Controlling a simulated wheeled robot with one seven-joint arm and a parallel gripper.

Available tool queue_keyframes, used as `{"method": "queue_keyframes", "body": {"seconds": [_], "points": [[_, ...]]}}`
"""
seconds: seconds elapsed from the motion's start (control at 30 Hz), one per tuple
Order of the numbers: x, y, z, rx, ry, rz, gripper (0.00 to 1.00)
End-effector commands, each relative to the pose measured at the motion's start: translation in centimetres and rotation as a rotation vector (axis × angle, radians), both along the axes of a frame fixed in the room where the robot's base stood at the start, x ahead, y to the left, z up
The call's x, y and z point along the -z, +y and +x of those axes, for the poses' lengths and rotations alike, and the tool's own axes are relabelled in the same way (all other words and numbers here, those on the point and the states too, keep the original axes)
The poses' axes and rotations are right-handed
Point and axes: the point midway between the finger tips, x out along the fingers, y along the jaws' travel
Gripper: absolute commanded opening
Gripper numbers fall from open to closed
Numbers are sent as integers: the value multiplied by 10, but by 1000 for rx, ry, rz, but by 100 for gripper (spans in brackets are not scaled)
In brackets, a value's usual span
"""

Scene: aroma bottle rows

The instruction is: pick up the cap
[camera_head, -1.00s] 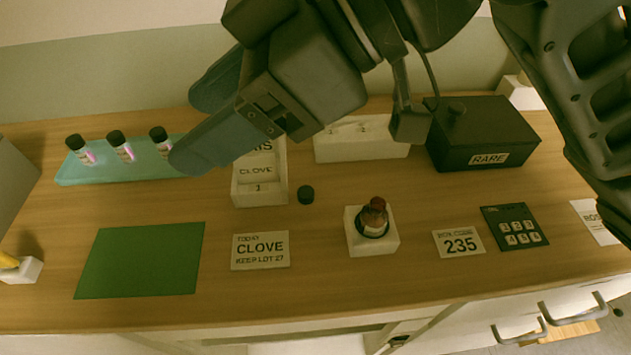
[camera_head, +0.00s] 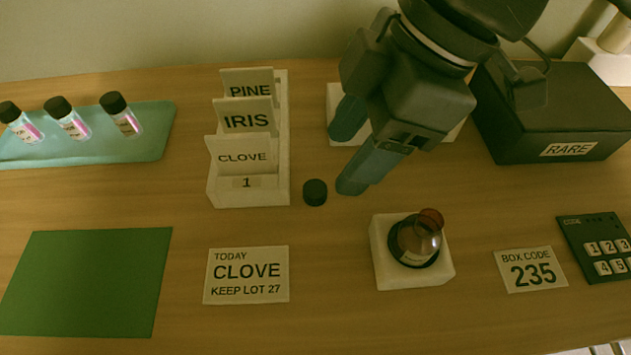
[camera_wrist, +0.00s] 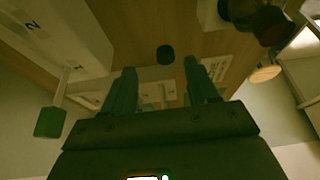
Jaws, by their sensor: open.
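A small black cap (camera_head: 315,192) lies on the wooden counter, just right of the card holder. My gripper (camera_head: 350,155) is open and empty, with its fingers behind and to the right of the cap in the head view. In the wrist view the dark cap (camera_wrist: 165,54) shows beyond the two fingertips (camera_wrist: 160,68), between them and apart from both. A brown bottle (camera_head: 416,239) stands in a white block to the right of the cap; a reddish rounded piece is at its top.
A white holder (camera_head: 249,190) carries PINE, IRIS and CLOVE cards. Around are a CLOVE note (camera_head: 246,275), a green mat (camera_head: 85,282), a teal tray (camera_head: 150,145) with three vials, a black RARE box (camera_head: 560,110), a 235 card (camera_head: 531,270) and a keypad (camera_head: 600,245). A white block stands behind my gripper.

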Motion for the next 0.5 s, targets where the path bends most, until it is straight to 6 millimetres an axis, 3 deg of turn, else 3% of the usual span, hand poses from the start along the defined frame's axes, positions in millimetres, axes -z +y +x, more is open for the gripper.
{"method": "queue_keyframes", "body": {"seconds": [0.3, 0.5], "points": [[37, 20, -6, 1, 1, 2, 59], [45, 23, -6, 0, 0, 2, 59]]}}
